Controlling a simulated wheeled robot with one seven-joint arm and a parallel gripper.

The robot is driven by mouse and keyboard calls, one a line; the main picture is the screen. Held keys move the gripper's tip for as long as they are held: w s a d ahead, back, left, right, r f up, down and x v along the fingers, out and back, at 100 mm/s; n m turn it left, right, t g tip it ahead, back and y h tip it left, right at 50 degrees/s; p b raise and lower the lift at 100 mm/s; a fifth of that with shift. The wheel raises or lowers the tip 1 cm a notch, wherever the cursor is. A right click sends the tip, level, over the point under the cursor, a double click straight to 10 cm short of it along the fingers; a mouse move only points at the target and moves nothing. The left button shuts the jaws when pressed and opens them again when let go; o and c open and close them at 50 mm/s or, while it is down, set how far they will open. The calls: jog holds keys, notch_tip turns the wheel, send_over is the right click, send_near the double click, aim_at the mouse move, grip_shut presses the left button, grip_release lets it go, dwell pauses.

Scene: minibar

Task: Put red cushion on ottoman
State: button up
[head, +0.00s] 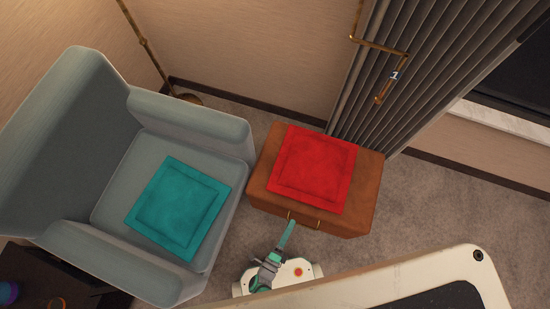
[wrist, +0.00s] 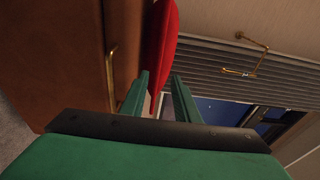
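The red cushion (head: 313,169) lies flat on top of the brown ottoman (head: 262,187), a little toward its back. My gripper (head: 291,222) is at the ottoman's front edge, near the cushion's front side. In the wrist view, my gripper's two green fingers (wrist: 160,76) are apart with a gap between them. The cushion's red edge (wrist: 162,45) shows just beyond the fingertips and does not appear clamped. The ottoman (wrist: 60,60) with a brass handle fills the left of the wrist view.
A grey-blue armchair (head: 187,120) with a teal cushion (head: 178,208) on its seat stands left of the ottoman. A pleated grey curtain (head: 400,70) hangs behind it. A brass lamp base (head: 190,98) stands at the back wall. Carpet (head: 440,205) is clear on the right.

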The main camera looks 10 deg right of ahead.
jog(key=a+r+n+t+y, duration=0.1)
jog(key=a+r+n+y, duration=0.3)
jog(key=r+n, duration=0.3)
jog(key=a+r+n+t+y, duration=0.25)
jog(key=a+r+n, duration=0.2)
jog(key=r, duration=0.55)
notch_tip(320, 180, up, 23)
jog(key=s+n+g+y, duration=0.2)
jog(key=n+y, duration=0.3)
jog(key=n, duration=0.9)
jog(key=shift+a, duration=0.45)
jog(key=shift+n, duration=0.25)
jog(key=shift+s+f, duration=0.1)
